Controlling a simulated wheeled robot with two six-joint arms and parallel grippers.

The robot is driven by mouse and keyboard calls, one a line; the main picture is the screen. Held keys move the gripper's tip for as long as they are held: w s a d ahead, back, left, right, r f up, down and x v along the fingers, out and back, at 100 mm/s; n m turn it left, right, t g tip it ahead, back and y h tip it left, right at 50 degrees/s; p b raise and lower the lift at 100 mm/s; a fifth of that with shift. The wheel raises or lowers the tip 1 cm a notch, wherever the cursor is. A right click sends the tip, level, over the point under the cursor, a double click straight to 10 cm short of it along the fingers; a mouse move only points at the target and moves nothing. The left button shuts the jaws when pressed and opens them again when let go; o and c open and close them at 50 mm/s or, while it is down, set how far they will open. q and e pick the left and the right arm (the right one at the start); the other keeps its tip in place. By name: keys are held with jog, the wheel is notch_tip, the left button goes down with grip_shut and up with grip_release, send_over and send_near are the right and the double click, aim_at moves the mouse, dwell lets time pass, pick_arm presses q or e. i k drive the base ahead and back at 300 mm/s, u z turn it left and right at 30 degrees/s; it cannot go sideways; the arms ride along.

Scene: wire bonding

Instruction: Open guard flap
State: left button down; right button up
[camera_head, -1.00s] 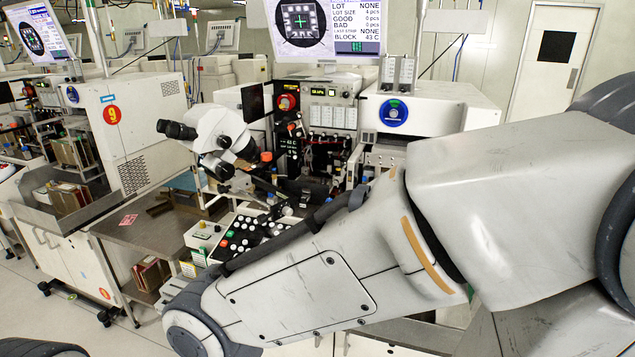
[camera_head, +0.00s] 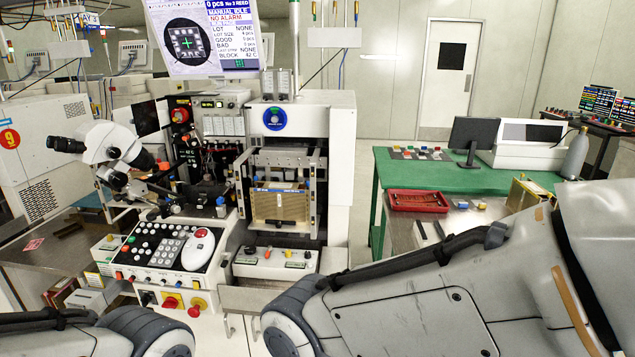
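The wire bonding machine stands left of the middle in the head view, with a microscope (camera_head: 112,150), a keypad panel (camera_head: 165,247) and a white housing (camera_head: 335,125) on its right. Below the housing's blue round badge is an open metal frame bay holding a tan slotted magazine (camera_head: 280,204). I cannot tell which part is the guard flap, or whether it is open. My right arm reaches in from the right across the lower front, and part of my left arm shows at the bottom left. Neither gripper is in view.
A monitor (camera_head: 203,38) hangs above the machine. To the right is a green-topped bench (camera_head: 400,178) with a red tray (camera_head: 418,201), a dark screen (camera_head: 472,136) and a grey bottle (camera_head: 576,155). A red emergency button (camera_head: 202,233) sits on the panel. A door (camera_head: 446,80) is behind.

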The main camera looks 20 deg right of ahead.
aim_at(192, 192)
jog(key=z, duration=0.4)
jog(key=k, duration=0.6)
jog(key=z, duration=1)
jog(key=i, duration=1.9)
jog(key=u, duration=1.5)
jog(key=i, duration=0.65)
jog(key=u, duration=0.65)
